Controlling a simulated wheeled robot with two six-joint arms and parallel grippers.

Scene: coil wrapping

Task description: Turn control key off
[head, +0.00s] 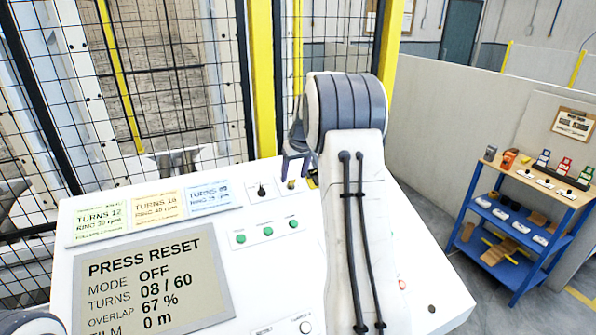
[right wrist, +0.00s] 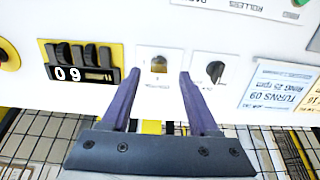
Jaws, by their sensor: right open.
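The control key (right wrist: 158,64) is a small brass piece on a white square plate in the right wrist view. It also shows small at the panel's far edge in the head view (head: 291,185). My right gripper (right wrist: 160,73) is open, with one dark finger on each side of the key's plate. I cannot tell whether the fingers touch the panel. In the head view my right gripper (head: 297,168) is partly hidden behind my forearm. The screen (head: 150,283) reads PRESS RESET, MODE OFF, TURNS 08 / 60. My left gripper is not in view.
A black selector knob (right wrist: 215,70) sits beside the key, and thumbwheels (right wrist: 82,60) on a yellow plate sit on its other side. Green buttons (head: 268,231) lie nearer on the white panel. Mesh fencing (head: 160,60) stands behind. A blue shelf (head: 515,235) stands at the right.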

